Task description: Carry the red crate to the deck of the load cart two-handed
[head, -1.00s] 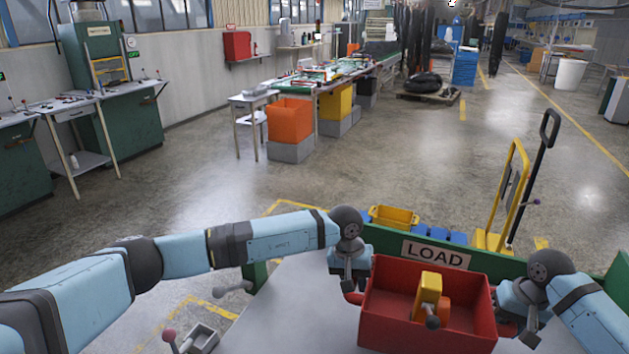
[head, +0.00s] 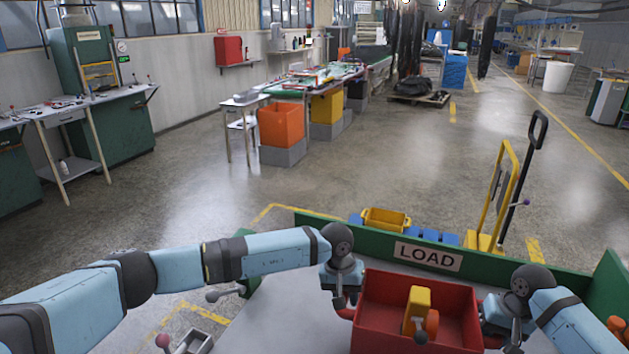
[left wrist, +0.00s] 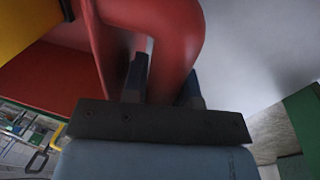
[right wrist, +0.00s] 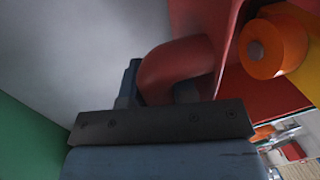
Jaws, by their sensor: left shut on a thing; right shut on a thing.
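The red crate (head: 380,320) is at the bottom centre of the head view, with a yellow and orange tool (head: 417,310) inside. It is over the grey deck (head: 280,305) of the load cart, near the green back wall with the LOAD sign (head: 427,256). I cannot tell whether its base touches the deck. My left gripper (head: 343,302) is shut on the crate's left handle, a red bar between its fingers in the left wrist view (left wrist: 170,60). My right gripper (head: 497,325) is shut on the right handle, which shows in the right wrist view (right wrist: 175,70).
Behind the cart wall are a yellow bin (head: 386,219), blue bins (head: 420,236) and a yellow-framed hand truck (head: 497,195). A long workbench with an orange bin (head: 281,125) stands farther back. The deck left of the crate is clear.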

